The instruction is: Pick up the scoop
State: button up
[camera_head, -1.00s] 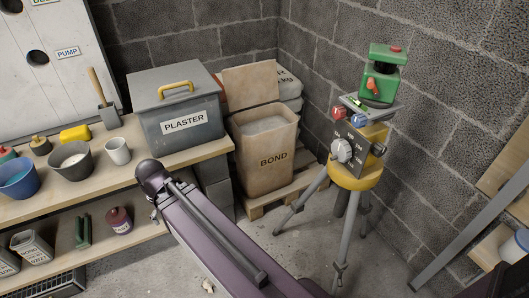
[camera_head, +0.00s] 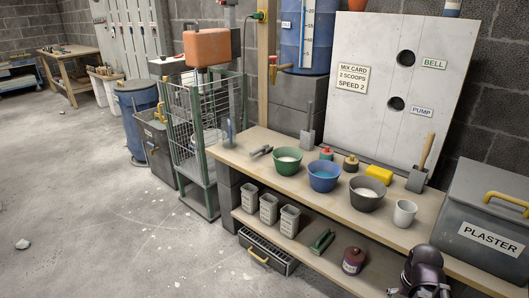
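A grey scoop-like tool with a wooden handle (camera_head: 421,165) stands upright at the back right of the workbench, near the plaster bin. A second grey tool with a grey handle (camera_head: 308,127) stands upright further left at the back of the bench. I cannot tell for certain which of the two is the scoop. A dark part of my own arm shows at the bottom right. My gripper does not show, so its state is hidden.
The workbench (camera_head: 241,150) holds green, blue and dark bowls, a white cup (camera_head: 404,213), a yellow block (camera_head: 379,174) and small bottles. A grey PLASTER bin (camera_head: 490,225) stands at the right. A wire cage (camera_head: 196,130) stands left. Open concrete floor lies to the left.

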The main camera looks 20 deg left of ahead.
aim_at(264, 149)
jog(key=k, duration=0.65)
jog(key=u, duration=0.55)
jog(key=i, duration=1.55)
jog(key=u, duration=0.1)
